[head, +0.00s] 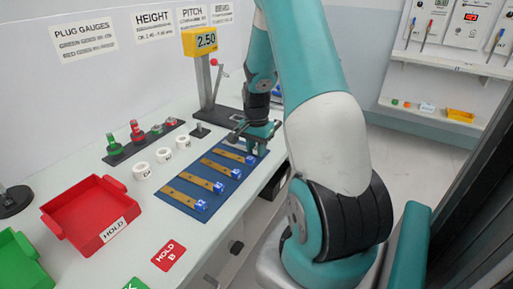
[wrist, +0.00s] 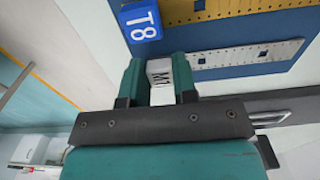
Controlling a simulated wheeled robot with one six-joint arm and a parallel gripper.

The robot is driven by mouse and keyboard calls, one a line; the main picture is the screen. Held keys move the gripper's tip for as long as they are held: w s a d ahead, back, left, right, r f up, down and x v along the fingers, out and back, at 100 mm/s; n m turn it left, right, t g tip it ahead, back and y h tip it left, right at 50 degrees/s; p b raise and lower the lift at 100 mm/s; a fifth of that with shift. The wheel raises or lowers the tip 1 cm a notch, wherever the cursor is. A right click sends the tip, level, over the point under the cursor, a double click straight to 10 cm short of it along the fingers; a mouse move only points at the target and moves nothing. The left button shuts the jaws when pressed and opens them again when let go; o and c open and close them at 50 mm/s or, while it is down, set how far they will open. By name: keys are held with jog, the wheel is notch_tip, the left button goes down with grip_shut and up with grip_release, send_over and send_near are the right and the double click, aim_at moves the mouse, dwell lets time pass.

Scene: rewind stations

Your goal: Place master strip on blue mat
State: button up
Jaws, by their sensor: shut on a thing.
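My gripper (head: 252,142) is over the far end of the blue mat (head: 192,189). In the wrist view its two fingers (wrist: 160,78) are shut on the white tag marked M1 of the master strip. The silver, perforated master strip (wrist: 250,56) runs to the right from the tag, over the mat (wrist: 240,36) near its edge. I cannot tell whether it touches the mat. In the head view my gripper largely hides it. Several brass strips with blue tags lie in a row on the mat. The tag marked T8 (wrist: 140,22) is close beside my fingers.
A yellow height gauge (head: 203,42) reading 2.50 stands behind the mat. White rings (head: 164,154) and a rack of plug gauges (head: 140,142) are left of the mat. A red HOLD tray (head: 85,208) and a green tray (head: 18,258) sit nearer left. A red HOLD card (head: 169,255) lies in front.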

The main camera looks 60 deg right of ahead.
jog(key=shift+f, duration=0.1)
jog(key=o, duration=0.9)
